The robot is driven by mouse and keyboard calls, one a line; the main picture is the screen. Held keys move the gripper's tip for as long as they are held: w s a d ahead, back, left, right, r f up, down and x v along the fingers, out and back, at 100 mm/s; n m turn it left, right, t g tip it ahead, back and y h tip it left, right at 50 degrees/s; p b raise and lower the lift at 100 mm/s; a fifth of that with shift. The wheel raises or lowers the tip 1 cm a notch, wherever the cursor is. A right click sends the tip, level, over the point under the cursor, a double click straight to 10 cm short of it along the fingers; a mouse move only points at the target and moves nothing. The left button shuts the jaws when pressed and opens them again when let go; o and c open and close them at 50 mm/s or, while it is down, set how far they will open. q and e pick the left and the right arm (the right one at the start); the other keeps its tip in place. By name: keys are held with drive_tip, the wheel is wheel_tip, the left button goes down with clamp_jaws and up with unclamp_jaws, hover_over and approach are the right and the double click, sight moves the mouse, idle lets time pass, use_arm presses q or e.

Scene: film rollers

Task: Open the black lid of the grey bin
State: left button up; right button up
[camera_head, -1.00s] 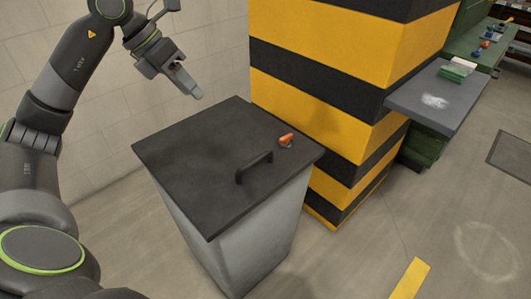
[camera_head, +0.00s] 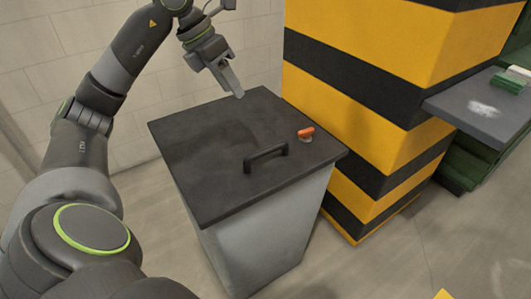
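The grey bin (camera_head: 262,237) stands on the floor in the middle of the view. Its black lid (camera_head: 205,150) lies flat and closed on top. A black bar handle (camera_head: 266,156) stands up from the lid near its front edge. My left gripper (camera_head: 238,93) is above the back edge of the lid, well behind the handle and touching nothing that I can see. Its fingers point down to the right; from this angle I cannot tell whether they are apart. My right gripper is not in view.
A yellow-and-black striped pillar (camera_head: 370,100) stands close behind the bin's right side. A grey shelf (camera_head: 480,112) juts out at right.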

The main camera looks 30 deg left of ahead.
use_arm(q)
drive_tip(key=f+b, duration=0.1)
drive_tip(key=f, duration=0.1)
drive_tip(key=b, duration=0.2)
approach(267, 148)
drive_tip(key=x, duration=0.8)
drive_tip(key=shift+w+f, duration=0.1)
drive_tip(key=shift+f, duration=0.15)
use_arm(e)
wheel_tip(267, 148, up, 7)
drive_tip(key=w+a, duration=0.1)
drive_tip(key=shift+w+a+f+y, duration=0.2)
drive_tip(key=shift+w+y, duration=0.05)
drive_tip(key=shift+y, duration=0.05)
use_arm(q)
clamp_jaws()
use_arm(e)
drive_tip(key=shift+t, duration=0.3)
